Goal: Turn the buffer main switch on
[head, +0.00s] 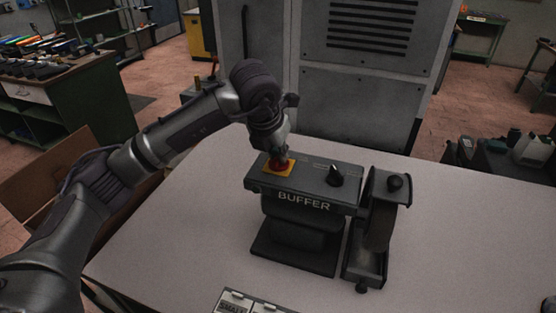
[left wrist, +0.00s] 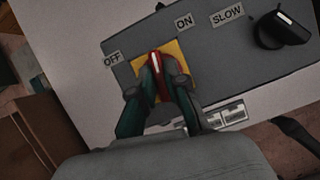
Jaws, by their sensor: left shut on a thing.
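The buffer (head: 303,202) is a dark machine on the light table. Its red main switch (head: 278,166) sits on a yellow plate (head: 269,171) at the left of the top panel. My left gripper (head: 281,152) reaches down from above and is shut on this switch. In the left wrist view the fingers (left wrist: 157,88) hold the red switch (left wrist: 154,64) from both sides and hide part of it. A white mark on the switch points between the OFF label (left wrist: 112,59) and the ON label (left wrist: 184,21). My right gripper is not in view.
A black knob (head: 335,176) stands on the panel right of the switch, with a SLOW label (left wrist: 227,15) near it. The buffer wheel unit (head: 378,220) is at the right. Labelled trays (head: 236,300) lie at the front edge. The table (head: 180,240) is clear on the left.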

